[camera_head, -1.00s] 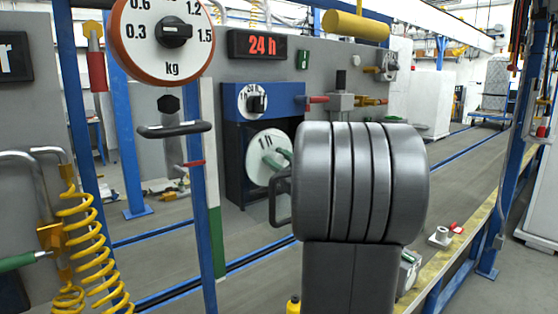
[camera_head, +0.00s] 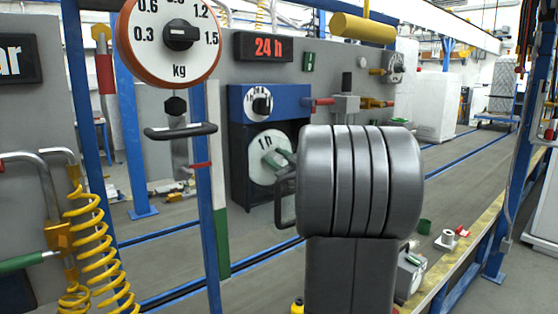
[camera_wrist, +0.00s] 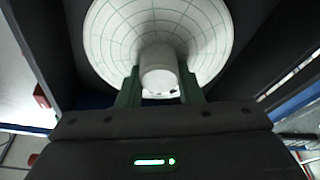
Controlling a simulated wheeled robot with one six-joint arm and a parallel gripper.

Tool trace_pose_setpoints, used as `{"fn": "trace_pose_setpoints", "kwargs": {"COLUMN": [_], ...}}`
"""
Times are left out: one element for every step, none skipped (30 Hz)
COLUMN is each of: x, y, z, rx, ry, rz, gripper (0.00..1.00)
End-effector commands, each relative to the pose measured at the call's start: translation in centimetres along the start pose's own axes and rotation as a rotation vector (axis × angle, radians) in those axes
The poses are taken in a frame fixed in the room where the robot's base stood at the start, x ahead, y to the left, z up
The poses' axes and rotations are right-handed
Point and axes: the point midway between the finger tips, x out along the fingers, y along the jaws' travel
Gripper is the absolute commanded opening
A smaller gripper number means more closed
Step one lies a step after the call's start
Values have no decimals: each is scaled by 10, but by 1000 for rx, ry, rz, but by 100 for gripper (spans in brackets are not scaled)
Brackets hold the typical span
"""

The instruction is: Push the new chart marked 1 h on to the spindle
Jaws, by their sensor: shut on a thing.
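The white round chart marked 1 h (camera_head: 258,163) stands upright in front of the dark recorder opening (camera_head: 238,150). My gripper (camera_head: 281,158) reaches it from the right with green fingers. In the wrist view the chart (camera_wrist: 110,40) shows its printed grid face-on. There my gripper (camera_wrist: 159,82) has one green finger on each side of the pale central hub (camera_wrist: 158,62), shut on it. The spindle is hidden behind the chart and hub, so I cannot tell whether the chart is around it.
The blue recorder housing (camera_head: 290,95) with a dial sits just above the chart. Dark walls flank the chart in the wrist view. A blue post (camera_head: 206,235) and a black handle (camera_head: 180,131) stand to the left.

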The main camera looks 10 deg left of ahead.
Motion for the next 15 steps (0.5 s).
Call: {"fn": "trace_pose_setpoints", "kwargs": {"x": [2,2,3,4,4,5,6,7,8,8,9,10,10,10,10], "y": [0,0,0,0,0,0,0,0,0,0,0,0,0,0,0], "z": [0,0,1,1,1,1,1,2,2,2,2,2,2,2,2], "rx": [0,0,0,0,0,0,0,0,0,0,0,0,0,0,0], "ry": [0,0,0,0,0,1,1,1,1,1,1,1,2,1,1], "rz": [0,0,0,0,0,0,0,0,0,0,0,0,0,0,0], "gripper": [9,9,9,9,9,9,9,9,9,9,9,9,34,40,48]}}
